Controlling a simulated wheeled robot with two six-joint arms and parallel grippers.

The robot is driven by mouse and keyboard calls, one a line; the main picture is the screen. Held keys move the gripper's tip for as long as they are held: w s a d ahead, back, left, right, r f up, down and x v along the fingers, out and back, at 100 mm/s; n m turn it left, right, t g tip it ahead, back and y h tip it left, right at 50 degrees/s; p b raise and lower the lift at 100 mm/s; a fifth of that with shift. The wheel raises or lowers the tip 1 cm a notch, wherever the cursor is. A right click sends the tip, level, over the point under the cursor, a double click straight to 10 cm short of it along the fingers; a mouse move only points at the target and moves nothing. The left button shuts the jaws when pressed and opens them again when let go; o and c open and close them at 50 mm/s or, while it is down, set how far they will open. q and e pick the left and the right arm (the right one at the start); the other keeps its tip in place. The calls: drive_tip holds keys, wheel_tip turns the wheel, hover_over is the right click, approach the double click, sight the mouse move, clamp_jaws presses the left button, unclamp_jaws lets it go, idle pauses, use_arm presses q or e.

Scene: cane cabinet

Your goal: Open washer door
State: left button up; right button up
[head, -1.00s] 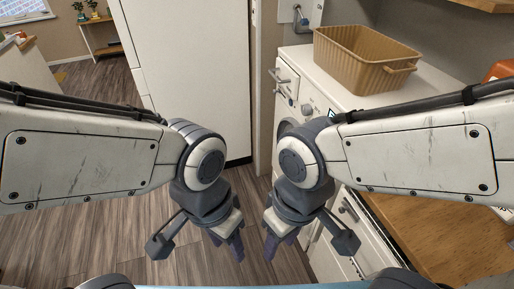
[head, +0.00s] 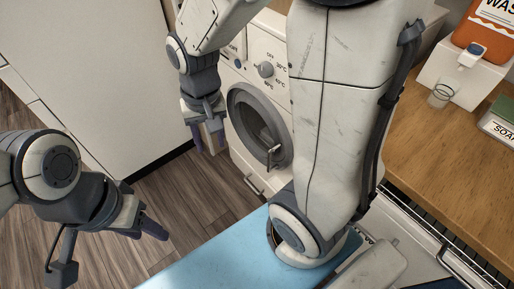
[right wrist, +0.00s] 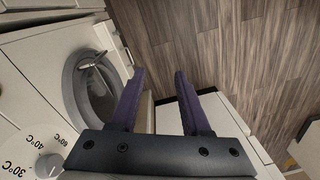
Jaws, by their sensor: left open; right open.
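The white washer (head: 283,60) stands in the upper middle of the head view. Its round grey door (head: 236,98) looks shut, with a silver handle (head: 273,155) on it. The door (right wrist: 72,95) and handle (right wrist: 95,62) also show at the left of the right wrist view. My right gripper (head: 209,147) is open and empty, pointing down in front of the washer, left of the door and apart from the handle. It also shows in the right wrist view (right wrist: 160,75). My left gripper (head: 153,226) is open and empty over the floor at lower left.
A tall white cabinet (head: 90,80) stands left of the washer. A wooden counter (head: 430,145) at the right holds an orange-labelled detergent container (head: 487,28), a glass (head: 441,95) and a soap box (head: 500,122). The wooden floor (head: 185,195) before the washer is clear.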

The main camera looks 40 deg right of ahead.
drive_tip(key=w+d+f+m+b, duration=0.4)
drive_tip(key=d+f+m+b, duration=0.15)
drive_tip(key=d+f, duration=0.55)
drive_tip(key=m+b, duration=0.3)
drive_tip(key=m, duration=0.3)
hover_over(270, 151)
drive_tip(key=shift+h, duration=0.3)
drive_tip(key=f, duration=0.6)
drive_tip(key=shift+w+d+f, duration=0.1)
drive_tip(key=shift+w+f, duration=0.1)
drive_tip(key=shift+f, duration=0.1)
drive_tip(key=shift+s+d+f, duration=0.1)
drive_tip(key=shift+f, duration=0.25)
wheel_tip(270, 151, down, 9)
drive_tip(key=shift+f+b, duration=0.2)
drive_tip(key=shift+b, duration=1)
use_arm(q)
wheel_tip(270, 151, down, 14)
drive_tip(key=shift+r, duration=0.15)
drive_tip(key=shift+s+a, duration=0.1)
use_arm(e)
drive_tip(key=c, duration=0.7)
clamp_jaws()
drive_tip(key=shift+w+r, duration=0.1)
drive_tip(key=shift+w, duration=0.1)
